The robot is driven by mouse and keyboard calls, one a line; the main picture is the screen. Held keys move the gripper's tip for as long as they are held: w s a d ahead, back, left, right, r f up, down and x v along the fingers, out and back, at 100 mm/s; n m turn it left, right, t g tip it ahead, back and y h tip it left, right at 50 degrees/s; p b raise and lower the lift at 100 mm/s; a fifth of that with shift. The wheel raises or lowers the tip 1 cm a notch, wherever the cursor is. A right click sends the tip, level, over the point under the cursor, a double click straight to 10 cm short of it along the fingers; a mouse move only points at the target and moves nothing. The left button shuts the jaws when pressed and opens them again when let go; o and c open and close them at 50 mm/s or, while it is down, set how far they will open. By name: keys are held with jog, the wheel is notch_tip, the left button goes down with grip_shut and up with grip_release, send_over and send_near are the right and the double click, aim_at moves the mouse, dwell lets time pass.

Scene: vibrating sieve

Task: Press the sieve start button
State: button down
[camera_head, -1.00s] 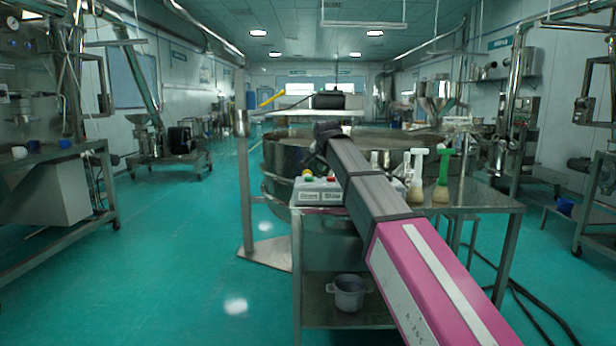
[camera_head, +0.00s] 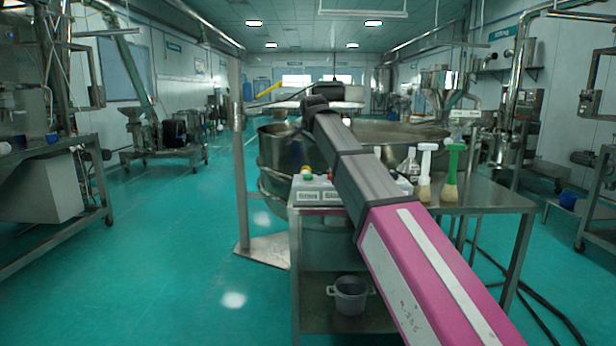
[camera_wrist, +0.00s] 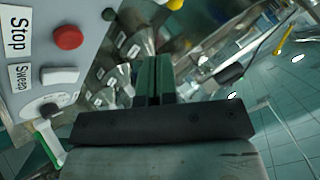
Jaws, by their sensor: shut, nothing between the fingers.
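A pale control box (camera_head: 316,194) stands on the front left of the steel table, with a green button (camera_head: 307,177) on top. In the wrist view, the panel (camera_wrist: 82,62) fills the upper left. It bears a red button (camera_wrist: 68,37) beside a "Stop" label, and a white switch (camera_wrist: 60,75) beside a "Sweep" label. I cannot make out a start label or the green button there. My gripper (camera_wrist: 153,62) is shut and empty, to the right of the panel and apart from the red button. In the head view my arm hides the gripper and part of the box.
The steel table (camera_head: 490,198) carries a white-handled brush (camera_head: 425,172) and a green-handled brush (camera_head: 451,172) right of my arm. A large round metal vessel (camera_head: 275,150) stands behind. A grey pot (camera_head: 350,296) sits on the lower shelf. Floor at left is open.

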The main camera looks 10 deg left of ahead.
aim_at(308, 177)
jog(key=shift+f, duration=4.25)
jog(key=shift+f, duration=0.1)
jog(key=shift+f, duration=0.3)
jog(key=shift+f, duration=0.55)
jog(key=shift+r, duration=1)
